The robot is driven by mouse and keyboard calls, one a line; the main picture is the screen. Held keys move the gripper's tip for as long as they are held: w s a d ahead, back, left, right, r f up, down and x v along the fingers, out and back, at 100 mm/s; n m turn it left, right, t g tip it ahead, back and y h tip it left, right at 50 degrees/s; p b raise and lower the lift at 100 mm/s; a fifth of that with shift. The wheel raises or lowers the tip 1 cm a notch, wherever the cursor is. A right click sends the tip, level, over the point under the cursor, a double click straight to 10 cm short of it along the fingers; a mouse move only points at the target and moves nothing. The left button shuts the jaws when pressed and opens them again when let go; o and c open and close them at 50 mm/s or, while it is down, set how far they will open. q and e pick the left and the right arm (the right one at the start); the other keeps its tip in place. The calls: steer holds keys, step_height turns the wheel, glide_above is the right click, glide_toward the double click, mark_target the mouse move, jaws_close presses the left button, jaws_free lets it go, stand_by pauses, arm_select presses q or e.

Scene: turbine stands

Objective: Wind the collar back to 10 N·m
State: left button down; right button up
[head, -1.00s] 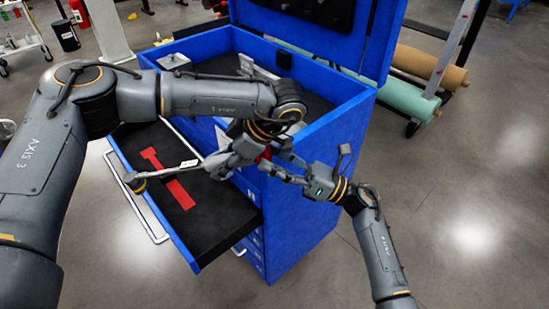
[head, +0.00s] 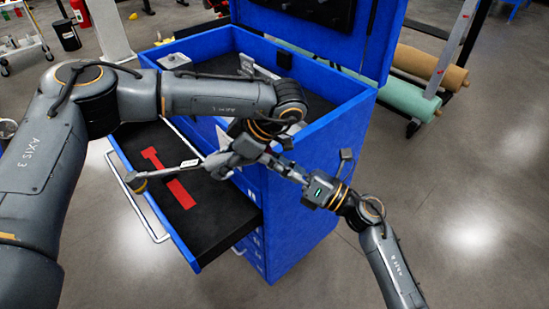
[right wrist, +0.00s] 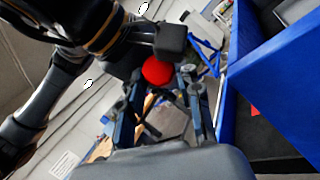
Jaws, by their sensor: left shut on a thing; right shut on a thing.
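A torque wrench (head: 190,163) is held out over the open drawer, its round head (head: 138,184) pointing left and a pale label on its shaft. My left gripper (head: 238,152) is shut on the wrench near its handle. My right gripper (head: 282,166) is shut at the handle end, close beside the left one. In the right wrist view, a round red end (right wrist: 157,72) shows between the fingertips of my right gripper (right wrist: 158,88), with my left gripper's dark parts just above it. The collar's scale cannot be read, and the collar itself is mostly hidden by the grippers.
The blue tool cabinet (head: 310,222) stands under both grippers, lid raised. Its open drawer (head: 225,220) has a black liner with a red wrench-shaped cutout (head: 170,180). Rolls (head: 412,95) stand behind right. The floor to the right is clear.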

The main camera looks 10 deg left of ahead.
steer(key=shift+w+f+m+t, duration=0.1)
steer(key=shift+w+m+t, duration=0.05)
steer(key=shift+m+t, duration=0.2)
steer(key=o, duration=1.1)
steer(key=shift+o, duration=0.2)
steer(key=v, duration=1.2)
steer(key=shift+r, duration=0.25)
steer(key=shift+d, duration=0.1)
